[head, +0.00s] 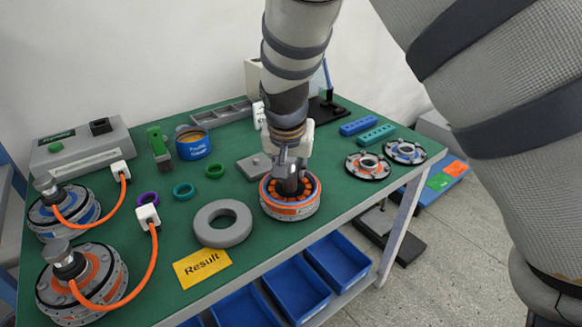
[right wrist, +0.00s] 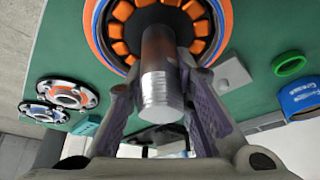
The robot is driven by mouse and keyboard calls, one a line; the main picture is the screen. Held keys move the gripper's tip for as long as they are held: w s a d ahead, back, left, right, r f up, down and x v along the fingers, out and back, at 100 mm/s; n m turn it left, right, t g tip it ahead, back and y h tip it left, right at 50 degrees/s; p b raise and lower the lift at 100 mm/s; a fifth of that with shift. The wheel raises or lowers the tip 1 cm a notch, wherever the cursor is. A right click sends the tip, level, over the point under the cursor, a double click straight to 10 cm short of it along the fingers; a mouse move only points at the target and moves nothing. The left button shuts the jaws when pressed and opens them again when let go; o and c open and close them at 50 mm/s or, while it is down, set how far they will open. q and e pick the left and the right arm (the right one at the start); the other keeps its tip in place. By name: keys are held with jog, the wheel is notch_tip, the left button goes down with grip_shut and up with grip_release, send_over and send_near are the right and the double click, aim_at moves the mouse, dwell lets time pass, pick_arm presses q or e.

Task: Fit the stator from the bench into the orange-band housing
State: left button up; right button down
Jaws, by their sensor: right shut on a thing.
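The orange-band housing (head: 291,211) stands on the green bench near its front edge, a round grey body with an orange band. The stator (head: 309,187), with orange coils and a metal shaft, sits within the housing's rim; I cannot tell how deep. My right gripper (head: 290,180) points down from above, its fingers around the shaft. In the right wrist view my right gripper (right wrist: 160,95) has one finger on each side of the shiny shaft, and the stator's coils (right wrist: 118,30) show inside the housing's orange and blue rim (right wrist: 92,35). My left gripper is not in view.
Two round covers (head: 367,168) (head: 405,152) lie at right. Motors with orange cables (head: 78,285) stand at left. Blue bins (head: 297,290) hang below the front edge.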

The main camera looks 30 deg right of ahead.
dwell(0.3)
jog(key=c, duration=1.3)
grip_release()
jog(key=v, duration=1.2)
jog(key=shift+r, duration=0.2)
